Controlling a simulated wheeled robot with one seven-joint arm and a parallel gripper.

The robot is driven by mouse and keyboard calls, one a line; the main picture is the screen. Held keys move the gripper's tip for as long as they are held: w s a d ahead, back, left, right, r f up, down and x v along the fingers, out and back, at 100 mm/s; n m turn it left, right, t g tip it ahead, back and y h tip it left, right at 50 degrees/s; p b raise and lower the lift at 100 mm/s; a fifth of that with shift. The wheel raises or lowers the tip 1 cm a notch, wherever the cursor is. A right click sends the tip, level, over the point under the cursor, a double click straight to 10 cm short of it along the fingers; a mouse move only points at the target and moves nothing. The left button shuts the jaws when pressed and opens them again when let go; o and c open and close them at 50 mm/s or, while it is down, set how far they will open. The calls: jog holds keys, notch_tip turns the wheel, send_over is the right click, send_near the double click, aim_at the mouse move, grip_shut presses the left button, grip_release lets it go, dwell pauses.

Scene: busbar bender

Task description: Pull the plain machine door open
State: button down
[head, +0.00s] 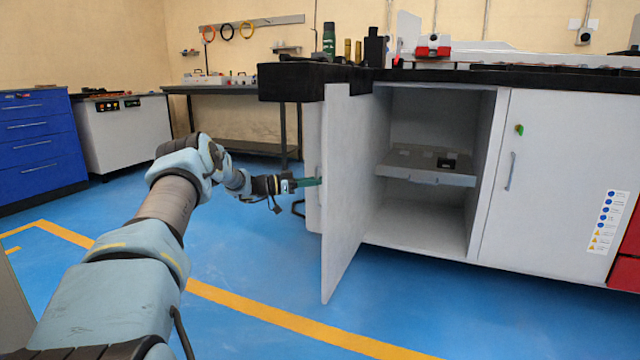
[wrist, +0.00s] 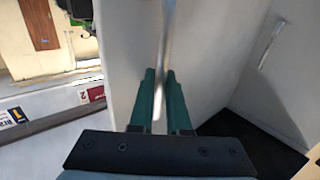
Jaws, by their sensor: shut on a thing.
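The plain machine door (head: 346,180) is the white left-hand door of the machine cabinet (head: 420,215) and stands swung wide open in the head view. My gripper (head: 318,182) is at the outer face of this door, on its left side. In the wrist view the green fingers of my gripper (wrist: 160,90) are shut on the door's upright bar handle (wrist: 164,45), with the door face (wrist: 205,50) behind it. The handle is mostly hidden in the head view. The cabinet inside shows a grey shelf (head: 425,165) with a small dark item.
The right-hand door (head: 550,180) is closed and has a handle, a green key and a sticker strip. A dark bench (head: 230,88), a white machine (head: 125,130) and a blue drawer cabinet (head: 35,140) stand at the left. Blue floor (head: 250,265) in front is clear.

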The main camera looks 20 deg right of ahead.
jog(key=shift+w+d+r, duration=0.1)
jog(key=shift+d+r, duration=0.05)
jog(key=shift+r, duration=0.15)
jog(key=c, duration=0.9)
grip_release()
jog(key=shift+f, duration=0.15)
jog(key=shift+a, duration=0.2)
jog(key=a+p, duration=0.1)
jog(key=a, duration=0.9)
jog(key=shift+a+p, duration=0.25)
jog(key=shift+p, duration=0.15)
